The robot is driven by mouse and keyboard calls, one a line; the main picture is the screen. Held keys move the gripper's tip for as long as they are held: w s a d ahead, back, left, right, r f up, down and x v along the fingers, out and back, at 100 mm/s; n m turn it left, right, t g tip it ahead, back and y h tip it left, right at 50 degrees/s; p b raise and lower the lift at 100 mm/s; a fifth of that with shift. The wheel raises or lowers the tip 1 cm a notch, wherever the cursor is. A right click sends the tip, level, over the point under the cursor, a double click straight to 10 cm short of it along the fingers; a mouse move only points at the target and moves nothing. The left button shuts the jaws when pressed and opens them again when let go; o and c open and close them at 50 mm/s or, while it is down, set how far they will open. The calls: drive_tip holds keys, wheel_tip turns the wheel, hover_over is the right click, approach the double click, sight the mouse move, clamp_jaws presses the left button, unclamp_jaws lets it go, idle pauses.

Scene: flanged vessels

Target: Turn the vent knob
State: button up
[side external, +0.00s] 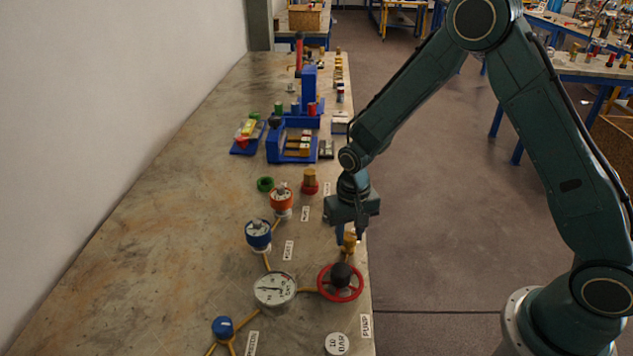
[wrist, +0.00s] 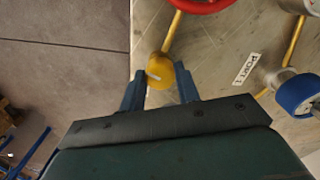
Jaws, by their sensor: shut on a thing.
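The vent knob looks to be the small yellow knob (side external: 349,242) near the right edge of the bench, at the end of a brass pipe behind the red handwheel. It also shows in the wrist view (wrist: 160,71), with a pale mark on its face. My gripper (side external: 350,232) points down over it. In the wrist view the two fingers of my gripper (wrist: 160,88) stand on either side of the knob and are shut on it. The finger contact is partly hidden in the side view.
The red handwheel (side external: 340,282) with a black hub stands close in front. A white gauge (side external: 275,289), a blue-banded vessel (side external: 258,235) and an orange-banded vessel (side external: 282,202) stand to the left. Blue fixtures (side external: 292,142) are farther back. The bench's left side is clear.

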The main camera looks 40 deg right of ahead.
sight(350, 235)
drive_tip(key=m, duration=0.6)
drive_tip(key=shift+m, duration=0.3)
drive_tip(key=m, duration=0.6)
drive_tip(key=shift+m, duration=0.4)
drive_tip(key=o, duration=1)
wheel_tip(350, 235, up, 14)
drive_tip(key=shift+f, duration=0.1)
idle(0.5)
